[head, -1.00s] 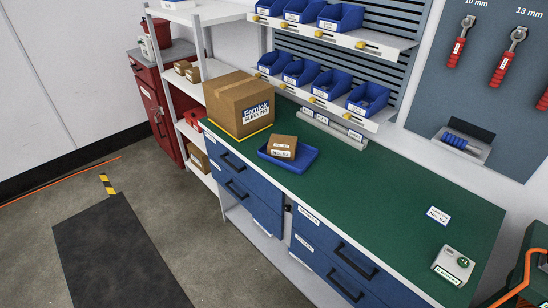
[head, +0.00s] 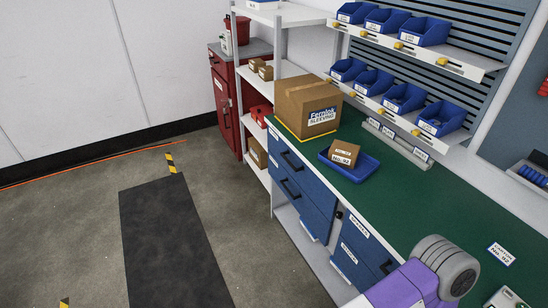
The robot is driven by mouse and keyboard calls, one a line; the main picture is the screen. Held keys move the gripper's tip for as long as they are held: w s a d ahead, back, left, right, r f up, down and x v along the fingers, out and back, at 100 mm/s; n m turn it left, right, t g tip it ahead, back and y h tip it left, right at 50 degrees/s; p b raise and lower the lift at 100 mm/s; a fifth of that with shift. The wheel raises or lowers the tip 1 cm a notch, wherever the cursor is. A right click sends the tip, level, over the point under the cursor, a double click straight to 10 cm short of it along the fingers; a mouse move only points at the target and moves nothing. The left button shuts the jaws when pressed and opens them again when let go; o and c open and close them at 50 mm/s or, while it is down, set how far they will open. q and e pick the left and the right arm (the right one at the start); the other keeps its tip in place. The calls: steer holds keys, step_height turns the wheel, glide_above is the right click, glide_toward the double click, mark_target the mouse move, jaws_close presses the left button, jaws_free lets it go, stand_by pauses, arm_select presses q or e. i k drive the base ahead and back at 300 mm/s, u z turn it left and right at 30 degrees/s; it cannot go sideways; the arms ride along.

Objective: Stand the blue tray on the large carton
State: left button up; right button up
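The blue tray (head: 366,168) lies flat on the green workbench top, with a small brown carton (head: 342,153) standing in it. The large carton (head: 308,104) is brown, with a label reading "sleeving", and stands on the bench just behind and left of the tray, inside a yellow outline. Nothing stands on its top. A purple and grey part of my arm shows at the lower right, in front of the bench. Neither of my grippers is in view.
The bench (head: 440,195) is clear right of the tray, up to a label card (head: 501,253). Blue bins (head: 443,120) on rails hang above its back edge. A white shelf rack (head: 262,78) and a red cabinet (head: 228,98) stand left of the bench. A dark mat (head: 168,240) lies on the floor.

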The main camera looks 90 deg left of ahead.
mark_target(308, 87)
steer(key=u, duration=2.1)
